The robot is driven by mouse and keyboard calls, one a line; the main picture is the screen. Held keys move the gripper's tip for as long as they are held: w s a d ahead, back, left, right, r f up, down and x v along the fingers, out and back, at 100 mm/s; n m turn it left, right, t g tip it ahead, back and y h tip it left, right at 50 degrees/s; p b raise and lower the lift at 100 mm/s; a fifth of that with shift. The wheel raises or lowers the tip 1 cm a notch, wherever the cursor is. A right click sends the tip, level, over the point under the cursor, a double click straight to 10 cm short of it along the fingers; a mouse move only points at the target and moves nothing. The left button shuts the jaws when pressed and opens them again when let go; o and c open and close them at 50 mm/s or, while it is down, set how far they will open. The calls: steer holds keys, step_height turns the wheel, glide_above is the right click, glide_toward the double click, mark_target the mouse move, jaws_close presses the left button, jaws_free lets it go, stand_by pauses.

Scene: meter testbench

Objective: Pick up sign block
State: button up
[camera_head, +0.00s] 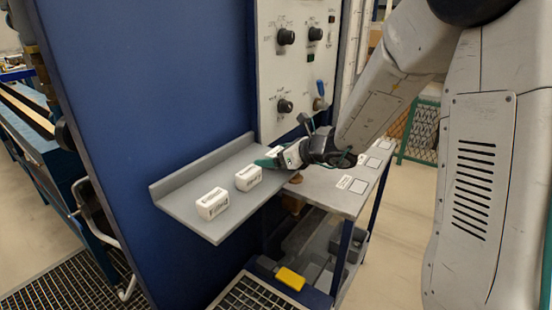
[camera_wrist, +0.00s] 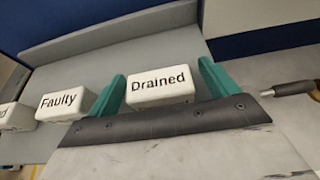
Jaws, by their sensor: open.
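A white sign block reading "Drained" (camera_wrist: 160,86) sits on the grey shelf (camera_head: 180,188), between the two teal fingers of my gripper (camera_wrist: 161,76) in the wrist view. My gripper is open, with one finger on each side of the block; I cannot tell whether they touch it. In the head view my gripper (camera_head: 279,157) is low at the shelf's right end and mostly hides this block. A "Faulty" block (camera_wrist: 66,104) stands to its left in the wrist view. A third white block (camera_wrist: 14,117) is cut off at the left edge, its word partly readable.
A blue cabinet (camera_head: 130,90) rises behind the shelf, with a knobbed panel (camera_head: 290,60) above. The shelf has a raised back lip. A grey cart (camera_head: 330,190) with flat labels stands to the right. A yellow item (camera_head: 290,279) lies lower down.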

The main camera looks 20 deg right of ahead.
steer(key=shift+w+a+f, duration=0.25)
steer(key=shift+w+a, duration=0.15)
steer(key=shift+w, duration=0.05)
steer(key=c, duration=1.1)
steer(key=shift+o, duration=0.2)
